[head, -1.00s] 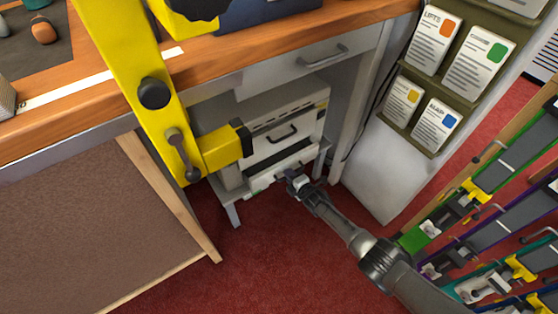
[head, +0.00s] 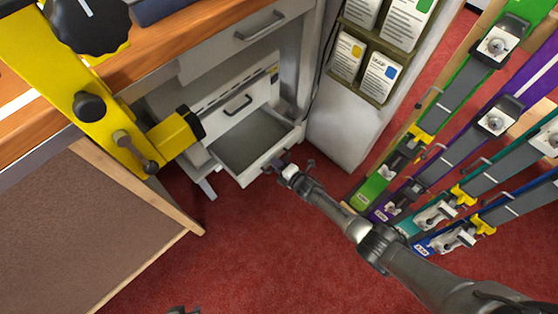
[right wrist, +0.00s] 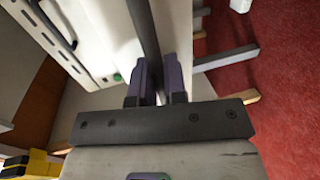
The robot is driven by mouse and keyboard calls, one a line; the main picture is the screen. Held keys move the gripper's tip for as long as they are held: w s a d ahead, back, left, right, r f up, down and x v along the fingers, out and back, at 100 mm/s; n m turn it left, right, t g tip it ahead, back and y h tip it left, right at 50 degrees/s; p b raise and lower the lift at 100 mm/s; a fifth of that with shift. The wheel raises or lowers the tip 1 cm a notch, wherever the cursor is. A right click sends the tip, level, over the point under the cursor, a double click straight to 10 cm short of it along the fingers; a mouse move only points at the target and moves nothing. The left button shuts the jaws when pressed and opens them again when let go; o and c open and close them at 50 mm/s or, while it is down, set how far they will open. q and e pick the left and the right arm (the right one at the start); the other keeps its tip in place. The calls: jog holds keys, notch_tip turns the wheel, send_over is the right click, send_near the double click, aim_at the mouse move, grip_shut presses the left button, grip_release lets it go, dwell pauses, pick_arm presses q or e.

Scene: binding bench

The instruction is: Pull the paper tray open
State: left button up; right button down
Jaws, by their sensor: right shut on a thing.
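The paper tray (head: 252,142) is a grey, empty-looking drawer low in the white printer (head: 222,92) under the bench. It stands well out of the printer body. My right gripper (head: 279,165) is at the tray's front edge. In the right wrist view, its purple-padded fingers (right wrist: 157,82) are shut around a dark bar (right wrist: 146,40), the tray's handle. The fingers hide part of the handle. A small dark tip at the bottom edge of the head view looks like my left gripper (head: 184,310); its jaws cannot be made out.
A yellow machine arm (head: 75,90) crosses in front of the bench at left. A white leaflet cabinet (head: 345,120) stands right of the printer. Red carpet (head: 270,240) lies free in front of the tray.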

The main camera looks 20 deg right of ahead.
jog(key=c, duration=1.2)
grip_release()
jog(key=shift+s+d+r, duration=0.1)
jog(key=shift+s+r, duration=0.05)
jog(key=shift+s, duration=0.05)
jog(key=p+v, duration=0.7)
jog(key=v, duration=0.6)
jog(key=shift+s+d, duration=0.2)
